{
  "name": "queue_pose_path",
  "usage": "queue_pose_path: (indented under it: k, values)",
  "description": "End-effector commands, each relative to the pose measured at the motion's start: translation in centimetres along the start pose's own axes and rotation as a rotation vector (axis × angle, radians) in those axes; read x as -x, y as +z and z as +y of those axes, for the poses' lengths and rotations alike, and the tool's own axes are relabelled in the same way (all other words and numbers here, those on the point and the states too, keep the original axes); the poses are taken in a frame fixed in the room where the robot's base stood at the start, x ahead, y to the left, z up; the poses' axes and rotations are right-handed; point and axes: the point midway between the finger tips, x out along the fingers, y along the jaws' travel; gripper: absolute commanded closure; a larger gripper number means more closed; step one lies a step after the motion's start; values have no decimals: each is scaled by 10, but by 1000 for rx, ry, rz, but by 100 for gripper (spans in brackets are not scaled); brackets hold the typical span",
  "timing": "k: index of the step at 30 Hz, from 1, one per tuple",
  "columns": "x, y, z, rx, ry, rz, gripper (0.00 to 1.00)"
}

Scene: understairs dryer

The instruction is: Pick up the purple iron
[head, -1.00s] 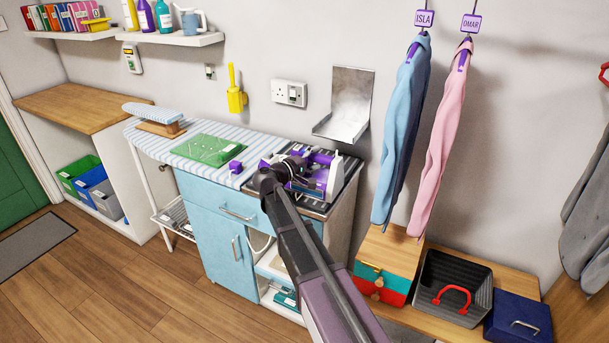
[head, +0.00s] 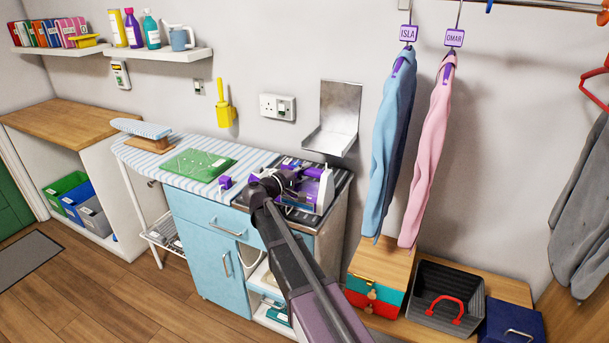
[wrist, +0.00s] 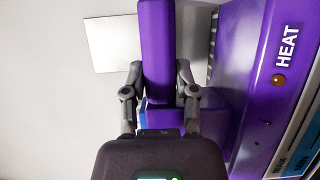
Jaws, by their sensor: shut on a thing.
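The purple iron shows its handle (wrist: 156,40) upright in the wrist view, between my two fingers. My gripper (wrist: 157,88) is shut on this handle. In the head view my gripper (head: 286,182) is over the dark ribbed top at the right end of the counter, and my wrist hides much of the iron. A purple and white unit (head: 325,192) stands right beside it. Its purple panel with the word HEAT (wrist: 278,80) fills the right of the wrist view. I cannot tell whether the iron touches the surface below.
A striped ironing board (head: 185,178) with a green sheet (head: 198,164) and a small purple object (head: 225,182) lies to the left. A metal wall holder (head: 332,130) is behind. Blue (head: 390,145) and pink (head: 428,150) garments hang to the right, above a bench with boxes.

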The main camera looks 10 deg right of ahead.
Motion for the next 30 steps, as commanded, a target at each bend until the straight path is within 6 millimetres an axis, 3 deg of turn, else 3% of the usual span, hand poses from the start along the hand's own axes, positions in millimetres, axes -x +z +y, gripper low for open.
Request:
queue_pose_path:
  k: [20, 30]
  values:
    - [0, 0, 38, -1, 4, 0, 100]
    - [38, 37, 40, -1, 4, 1, 100]
